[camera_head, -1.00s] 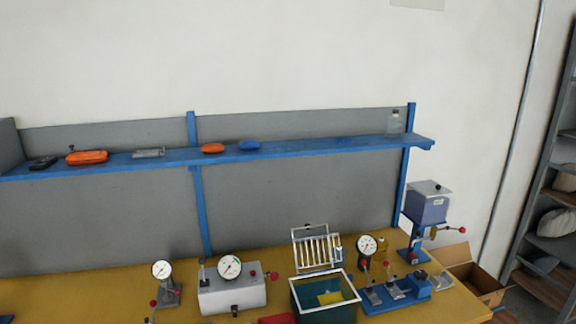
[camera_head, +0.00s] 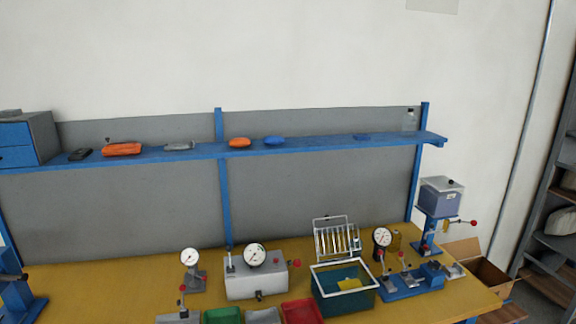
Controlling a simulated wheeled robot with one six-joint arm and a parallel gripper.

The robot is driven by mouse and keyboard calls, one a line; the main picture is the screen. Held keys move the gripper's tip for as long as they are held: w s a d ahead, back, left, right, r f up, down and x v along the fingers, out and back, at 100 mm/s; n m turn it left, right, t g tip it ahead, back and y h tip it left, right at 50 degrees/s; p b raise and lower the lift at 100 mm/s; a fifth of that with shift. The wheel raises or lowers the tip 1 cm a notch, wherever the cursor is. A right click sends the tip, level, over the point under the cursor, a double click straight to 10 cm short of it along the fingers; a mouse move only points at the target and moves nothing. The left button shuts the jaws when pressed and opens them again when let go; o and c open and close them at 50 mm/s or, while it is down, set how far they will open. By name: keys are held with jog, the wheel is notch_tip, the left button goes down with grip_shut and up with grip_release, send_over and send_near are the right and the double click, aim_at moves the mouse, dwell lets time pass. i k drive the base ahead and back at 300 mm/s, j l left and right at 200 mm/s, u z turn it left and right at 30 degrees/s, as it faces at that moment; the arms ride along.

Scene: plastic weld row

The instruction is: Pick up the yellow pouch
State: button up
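A yellow item (camera_head: 349,284), which looks like the yellow pouch, lies inside a dark teal bin with a white rim (camera_head: 368,291) on the yellow workbench. Only its upper side shows; the bin's front wall may hide the rest. A second small yellowish thing (camera_head: 395,243) stands behind the right dial gauge, partly hidden, and I cannot tell what it is. My gripper is not in view.
A wire rack (camera_head: 336,239) stands right behind the bin. A red tray (camera_head: 302,312) is at its left, and a blue fixture with a dial gauge (camera_head: 382,237) at its right. A blue shelf (camera_head: 330,145) runs above. The bench (camera_head: 120,275) is mostly clear at left.

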aim_at(347, 286)
jog(key=k+j+z, duration=0.1)
jog(key=k+j, duration=0.2)
jog(key=k, duration=0.2)
jog(key=k+l, duration=0.25)
jog(key=k+z, duration=0.05)
jog(key=k, duration=0.05)
